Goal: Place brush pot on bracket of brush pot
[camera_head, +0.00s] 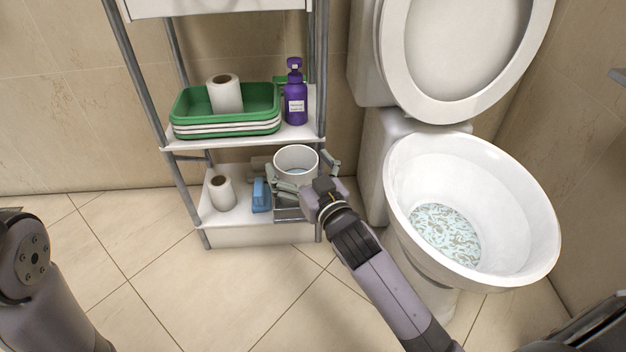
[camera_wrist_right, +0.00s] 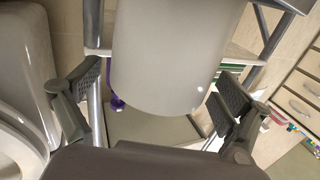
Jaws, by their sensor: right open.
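The brush pot (camera_head: 296,158) is a white round cup, upright at the right end of the rack's lower shelf. In the right wrist view it shows as a large pale cylinder (camera_wrist_right: 175,60) between the two fingers. My right gripper (camera_head: 304,173) is open, with one finger on each side of the pot; the wrist view shows gaps between the pot and both finger pads. A grey metal piece (camera_head: 287,213), possibly the bracket, shows below the pot, mostly hidden by my gripper. Whether the pot rests on it cannot be told. My left gripper is out of view.
A paper roll (camera_head: 222,194) and a blue item (camera_head: 261,195) stand left of the pot. The upper shelf above holds green and white trays (camera_head: 196,131), another roll (camera_head: 225,94) and a purple pump bottle (camera_head: 295,96). The toilet (camera_head: 400,180) is close on the right.

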